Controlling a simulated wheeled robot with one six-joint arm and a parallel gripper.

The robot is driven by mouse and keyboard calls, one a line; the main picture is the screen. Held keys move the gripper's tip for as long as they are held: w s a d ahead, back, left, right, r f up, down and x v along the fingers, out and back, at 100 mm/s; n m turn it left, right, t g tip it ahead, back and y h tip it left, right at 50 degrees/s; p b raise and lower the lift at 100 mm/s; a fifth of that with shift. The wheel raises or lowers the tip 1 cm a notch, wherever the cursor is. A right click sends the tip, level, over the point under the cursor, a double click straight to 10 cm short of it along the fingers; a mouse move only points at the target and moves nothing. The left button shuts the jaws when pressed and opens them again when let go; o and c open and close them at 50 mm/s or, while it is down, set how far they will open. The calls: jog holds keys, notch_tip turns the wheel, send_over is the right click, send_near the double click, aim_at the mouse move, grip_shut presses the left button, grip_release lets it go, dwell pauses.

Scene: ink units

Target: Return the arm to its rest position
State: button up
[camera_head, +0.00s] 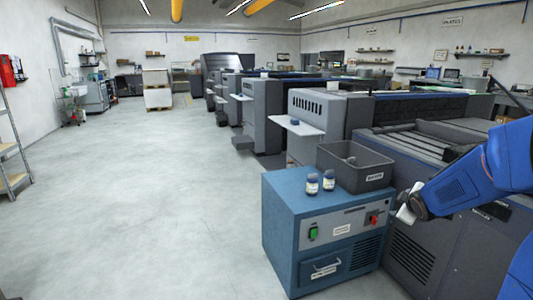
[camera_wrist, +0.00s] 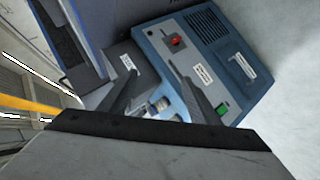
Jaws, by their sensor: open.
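My blue arm comes in from the right edge of the head view, and my gripper (camera_head: 405,210) hangs beside the right side of the blue cabinet (camera_head: 283,195), level with its upper front. In the wrist view my gripper (camera_wrist: 156,68) shows two dark fingers spread apart with nothing held between them. The cabinet (camera_wrist: 235,45) lies beyond them, tilted in that view. Two small white-labelled jars with dark lids, one at left (camera_head: 312,184) and one at right (camera_head: 328,181), stand upright on the cabinet top. In the wrist view, jars (camera_wrist: 160,106) show partly between the fingers.
Grey printing machines (camera_head: 420,110) run along the right, close to my arm. Another small blue container (camera_head: 295,122) sits on a machine's side shelf. The floor (camera_head: 150,200) at left is open.

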jog(key=s+a+m+g+y, duration=0.1)
jog(key=s+a, duration=0.5)
jog(key=s, duration=0.7)
jog(key=s+a+m+g, duration=0.3)
jog(key=s+a+m, duration=0.2)
jog(key=s, duration=0.9)
jog(key=s+a+r+m+g+y, duration=0.1)
jog(key=s+a+m+g, duration=0.1)
jog(key=s+a, duration=0.6)
jog(key=s+m, duration=0.1)
jog(key=s, duration=0.5)
jog(key=shift+m+y, duration=0.3)
